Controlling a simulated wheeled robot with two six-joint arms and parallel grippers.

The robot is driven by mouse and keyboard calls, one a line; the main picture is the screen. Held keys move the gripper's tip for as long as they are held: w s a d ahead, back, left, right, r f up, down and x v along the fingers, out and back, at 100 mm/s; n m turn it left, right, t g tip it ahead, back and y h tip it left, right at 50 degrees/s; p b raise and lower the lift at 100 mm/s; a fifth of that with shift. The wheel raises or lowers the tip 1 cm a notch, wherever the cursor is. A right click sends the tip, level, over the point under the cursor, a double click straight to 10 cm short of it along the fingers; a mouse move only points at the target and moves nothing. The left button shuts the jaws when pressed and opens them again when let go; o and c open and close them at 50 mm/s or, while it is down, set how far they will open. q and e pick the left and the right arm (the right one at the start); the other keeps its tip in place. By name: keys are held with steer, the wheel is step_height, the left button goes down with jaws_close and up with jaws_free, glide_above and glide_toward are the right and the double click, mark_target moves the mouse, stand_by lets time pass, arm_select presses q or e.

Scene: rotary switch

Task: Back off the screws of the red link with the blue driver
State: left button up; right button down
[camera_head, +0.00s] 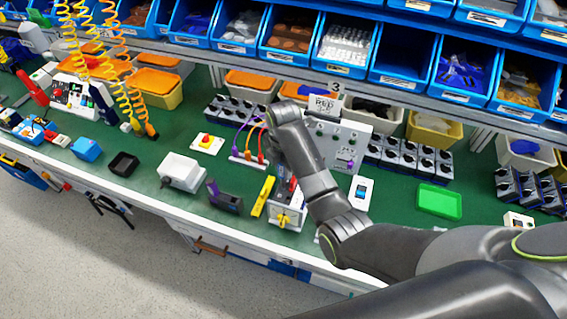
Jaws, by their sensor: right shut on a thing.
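My right arm comes in from the right and reaches over the bench. Its gripper (285,170) points down above a white switch box (287,217) with a yellow rotary knob at the bench's front. The gripper is shut on a thin tool, which looks like the blue driver (293,184); only a small bit of it shows. A dark red bit, perhaps the red link (281,187), shows beside it at the top of the box. I cannot tell whether the driver's tip touches a screw. My left gripper is not in view.
A yellow-handled tool (263,196) lies left of the box, and a dark purple holder (224,197) further left. A white panel carrying a "RED 3" sign (326,104) stands behind my arm. A green tray (439,202) lies right. Blue bins line the back.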

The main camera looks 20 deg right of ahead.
steer(key=shift+r+m+p, duration=0.1)
steer(key=shift+m+p, duration=0.6)
steer(key=shift+p, duration=0.15)
steer(key=shift+m, duration=0.6)
steer(key=shift+f+m, duration=0.25)
steer(key=shift+m, duration=0.25)
steer(key=m, duration=0.3)
steer(key=shift+m, duration=0.8)
steer(key=m, duration=0.3)
steer(key=shift+s+m, duration=0.1)
steer(key=shift+m, duration=0.3)
steer(key=m, duration=0.3)
steer(key=shift+m, duration=0.4)
steer(key=m, duration=0.3)
steer(key=shift+m, duration=0.3)
steer(key=m, duration=0.4)
steer(key=shift+a, duration=0.1)
steer(key=m, duration=0.4)
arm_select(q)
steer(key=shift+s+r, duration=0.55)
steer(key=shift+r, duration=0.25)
arm_select(e)
steer(key=m, duration=0.4)
steer(key=shift+m, duration=0.3)
